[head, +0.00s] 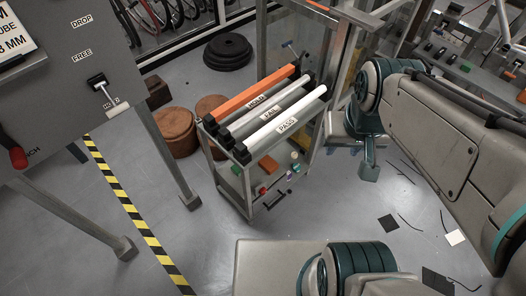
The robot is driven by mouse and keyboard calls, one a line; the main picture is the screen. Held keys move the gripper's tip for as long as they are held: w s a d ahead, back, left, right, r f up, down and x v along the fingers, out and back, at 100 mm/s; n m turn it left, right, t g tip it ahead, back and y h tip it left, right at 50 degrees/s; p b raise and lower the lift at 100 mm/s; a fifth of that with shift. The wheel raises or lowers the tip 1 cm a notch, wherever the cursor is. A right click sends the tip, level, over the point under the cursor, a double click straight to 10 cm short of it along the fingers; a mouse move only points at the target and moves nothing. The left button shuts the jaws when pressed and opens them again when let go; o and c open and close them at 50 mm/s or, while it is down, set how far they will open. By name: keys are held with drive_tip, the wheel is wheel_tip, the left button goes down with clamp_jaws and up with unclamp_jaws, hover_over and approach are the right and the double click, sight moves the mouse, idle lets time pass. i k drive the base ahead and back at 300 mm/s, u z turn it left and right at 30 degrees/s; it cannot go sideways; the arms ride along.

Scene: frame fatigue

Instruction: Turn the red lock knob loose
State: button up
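A smaller red piece (262,190) shows low in the rack, too small to make out. My arm comes in from the right, well away from the panel. I cannot make out my gripper's fingers anywhere in this view.
A metal rack (240,183) in the middle holds an orange bar (257,97) and paler bars labelled HOLD, FAIL and PASS. Brown round blocks (177,131) and black discs (228,52) stand behind. Yellow-black tape (128,208) crosses the open floor beside the machine's legs.

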sight(263, 191)
drive_tip(key=z, duration=0.3)
drive_tip(key=k, duration=0.4)
drive_tip(key=z, duration=1)
drive_tip(key=k, duration=0.95)
drive_tip(key=z, duration=0.2)
drive_tip(key=i, duration=0.45)
drive_tip(key=u, duration=0.65)
drive_tip(key=i, duration=0.45)
drive_tip(key=u, duration=0.1)
